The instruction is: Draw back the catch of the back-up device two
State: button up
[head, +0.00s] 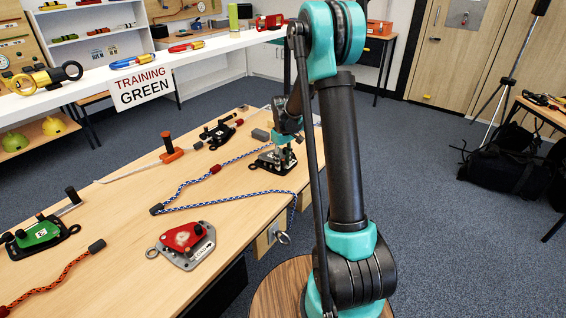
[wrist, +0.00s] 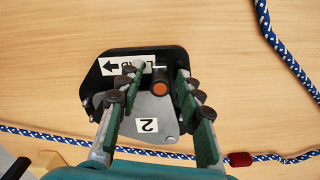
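Back-up device two (wrist: 128,55) lies on the table, a black plate with a grey part marked "2" and a white label with an arrow. A dark round knob with an orange end (wrist: 160,89), possibly its catch, stands near the middle. My gripper (wrist: 161,76) is open over the device, one finger on each side of the knob, with no clear contact seen. In the head view the device (head: 268,163) sits near the table's right edge, under my gripper (head: 286,150). The fingers hide part of the plate.
A blue-and-white rope (head: 232,202) with red sleeves runs across the table (head: 110,222) to the device. A red device (head: 184,238), a green device (head: 40,234), a black device (head: 218,133) and an orange-handled tool (head: 170,148) lie around. A white shelf (head: 215,47) spans above the table.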

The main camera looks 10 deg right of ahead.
grip_shut()
jog(key=shift+s+d, duration=0.65)
jog(key=shift+s, duration=0.1)
jog(key=shift+o, duration=1)
grip_release()
jog(key=shift+d, duration=0.1)
jog(key=shift+r, duration=0.1)
notch_tip(320, 180, up, 12)
